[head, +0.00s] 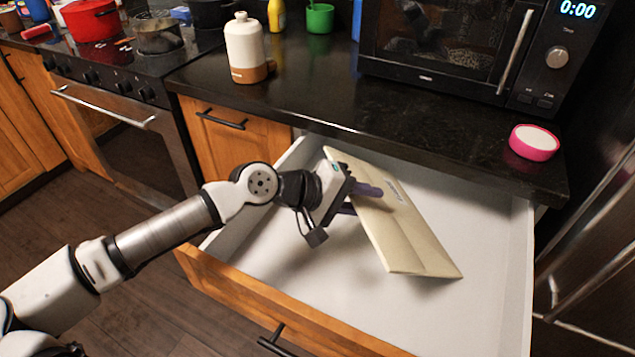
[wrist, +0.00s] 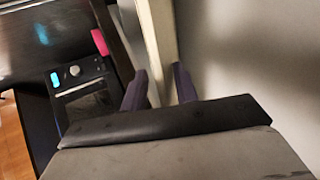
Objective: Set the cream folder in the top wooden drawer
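The cream folder (head: 405,225) is tilted within the open top wooden drawer's outline, its far left corner raised near the counter edge. My gripper (head: 364,198) is shut on the folder near its left edge, with one purple finger across the visible face. In the wrist view, the folder's edge (wrist: 160,45) runs between the two purple fingers (wrist: 159,88). The drawer (head: 285,245) is pulled out, with a white interior and a wooden front. A shadow lies under the folder's near end. I cannot tell whether that end touches the drawer floor.
The black counter (head: 440,125) overhangs the drawer's back. A microwave (head: 455,50), a pink-and-white round container (head: 534,141) and a cream-and-brown bottle (head: 246,48) stand on it. The drawer floor around the folder looks clear. The stove (head: 125,95) is at the left.

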